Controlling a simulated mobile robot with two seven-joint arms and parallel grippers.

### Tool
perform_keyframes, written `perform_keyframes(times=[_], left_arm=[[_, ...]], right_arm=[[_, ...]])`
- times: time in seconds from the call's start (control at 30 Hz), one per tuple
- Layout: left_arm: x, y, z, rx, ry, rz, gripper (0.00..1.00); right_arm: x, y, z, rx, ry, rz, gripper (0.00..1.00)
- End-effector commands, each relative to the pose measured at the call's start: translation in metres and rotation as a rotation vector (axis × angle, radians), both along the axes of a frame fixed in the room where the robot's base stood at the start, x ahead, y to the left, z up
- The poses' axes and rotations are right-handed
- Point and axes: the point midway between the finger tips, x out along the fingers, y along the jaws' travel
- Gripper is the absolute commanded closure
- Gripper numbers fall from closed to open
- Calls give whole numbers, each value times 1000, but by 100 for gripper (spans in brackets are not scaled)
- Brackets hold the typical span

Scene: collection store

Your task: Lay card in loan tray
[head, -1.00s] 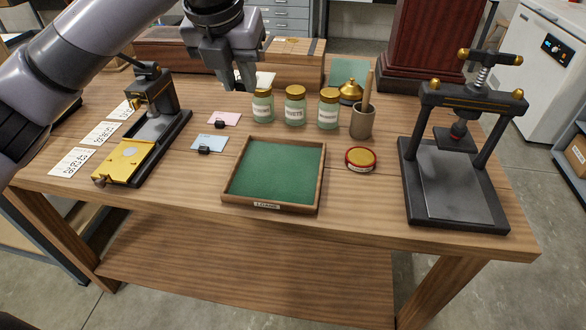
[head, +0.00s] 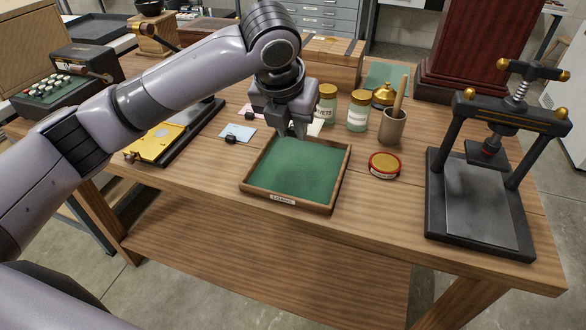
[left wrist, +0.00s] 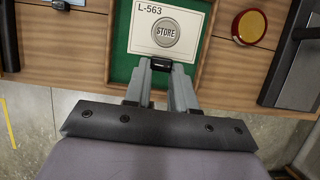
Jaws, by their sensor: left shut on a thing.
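My left gripper (head: 296,132) is above the back part of the loan tray (head: 288,175), a wooden tray with a green lining and a front label. It is shut on the black clip of a cream card (head: 318,127); the arm's hand hides most of the card in the head view. In the left wrist view the card (left wrist: 150,42) reads "L-563" with a round "STORE" mark, and the gripper (left wrist: 160,68) holds its near edge by the clip. The card overlaps the green tray (left wrist: 120,60) from above; its height cannot be told. My right gripper is not in view.
A blue card (head: 238,132) with a black clip lies left of the tray. A red-and-gold tin (head: 384,165) and a black press (head: 482,200) stand to the right. Jars (head: 358,112) and a brush pot (head: 392,127) stand behind. The tray floor looks empty.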

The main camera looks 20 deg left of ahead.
Motion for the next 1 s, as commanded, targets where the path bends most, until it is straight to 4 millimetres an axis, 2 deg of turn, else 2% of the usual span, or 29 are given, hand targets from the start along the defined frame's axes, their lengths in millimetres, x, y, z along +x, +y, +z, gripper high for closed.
perform_keyframes(times=[0.03, 0.2, 0.47, 0.67, 1.0], left_arm=[[-1, 1, -17, 2, 5, 1, 100], [-1, 0, -49, 1, 3, 0, 100], [0, 0, -68, 1, 2, 0, 100], [-1, 0, -98, 0, 2, 0, 100], [0, 0, -102, 0, 0, 0, 100]], right_arm=[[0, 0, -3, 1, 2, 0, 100], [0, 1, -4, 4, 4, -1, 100], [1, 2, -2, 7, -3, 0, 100], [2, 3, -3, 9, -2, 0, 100], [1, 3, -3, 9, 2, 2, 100]])
